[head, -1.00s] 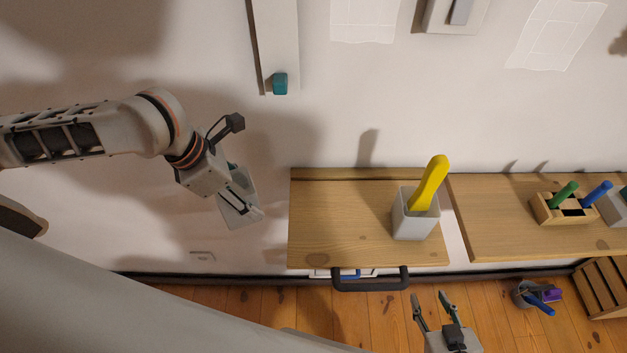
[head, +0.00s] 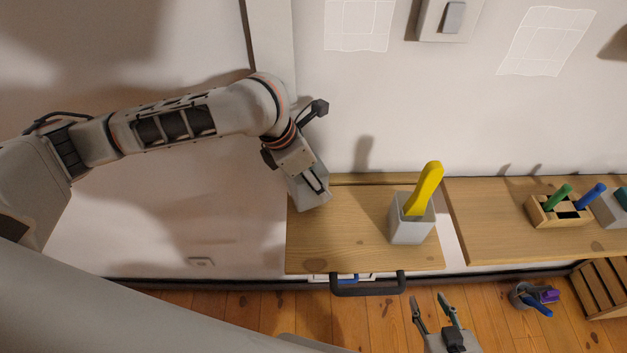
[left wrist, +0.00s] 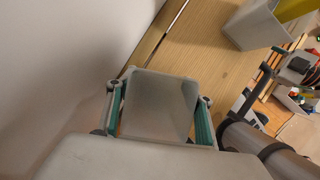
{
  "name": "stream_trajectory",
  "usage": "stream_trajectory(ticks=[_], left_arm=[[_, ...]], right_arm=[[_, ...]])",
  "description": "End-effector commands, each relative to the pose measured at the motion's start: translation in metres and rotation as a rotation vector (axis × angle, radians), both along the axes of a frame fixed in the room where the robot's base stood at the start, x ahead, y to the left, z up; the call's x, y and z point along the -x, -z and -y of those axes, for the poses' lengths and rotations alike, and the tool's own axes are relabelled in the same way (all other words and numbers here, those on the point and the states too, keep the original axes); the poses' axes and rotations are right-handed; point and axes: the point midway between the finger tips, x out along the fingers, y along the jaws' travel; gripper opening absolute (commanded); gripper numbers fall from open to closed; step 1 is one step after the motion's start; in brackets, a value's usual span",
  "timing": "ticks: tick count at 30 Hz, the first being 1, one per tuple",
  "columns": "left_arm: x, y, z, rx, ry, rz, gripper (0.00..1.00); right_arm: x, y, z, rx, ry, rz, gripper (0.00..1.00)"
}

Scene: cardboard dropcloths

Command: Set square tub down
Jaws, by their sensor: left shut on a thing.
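My left gripper (head: 314,184) is shut on a grey square tub (head: 306,198) at the left end of the wooden shelf (head: 345,240). In the left wrist view the tub (left wrist: 158,100) sits between the two green-padded fingers, over the wood. I cannot tell whether its bottom touches the shelf. My right gripper (head: 434,308) is open and empty, low in front of the shelf, over the floor.
A grey pot (head: 408,228) with a yellow-handled tool (head: 427,187) stands on the shelf's right part. A dark handle (head: 368,284) juts from the front edge. A wooden block (head: 558,211) with green and blue handles is farther right. Shelf between tub and pot is clear.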

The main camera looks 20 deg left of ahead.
Motion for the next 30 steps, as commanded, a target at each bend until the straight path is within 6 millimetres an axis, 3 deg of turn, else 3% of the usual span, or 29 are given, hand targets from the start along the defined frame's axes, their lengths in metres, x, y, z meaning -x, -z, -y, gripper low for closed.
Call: stream_trajectory(ticks=[2,20,21,23,30], left_arm=[[0.002,0.011,-0.002,-0.003,-0.002,-0.007,0.27],[0.003,0.021,-0.003,-0.003,-0.001,-0.006,0.27],[0.003,0.022,-0.003,-0.003,-0.001,-0.007,0.54],[0.003,0.021,-0.003,-0.003,-0.001,-0.006,0.68],[0.002,0.021,-0.003,-0.003,-0.001,-0.006,0.68]], right_arm=[[0.000,0.002,0.001,0.001,0.000,0.001,0.40],[0.001,0.003,0.000,0.001,0.000,-0.003,0.40],[0.001,0.004,0.000,0.001,0.000,-0.003,0.40],[0.001,0.004,0.000,0.001,0.000,-0.004,0.40],[0.001,0.004,0.000,0.001,0.000,-0.005,0.40]])
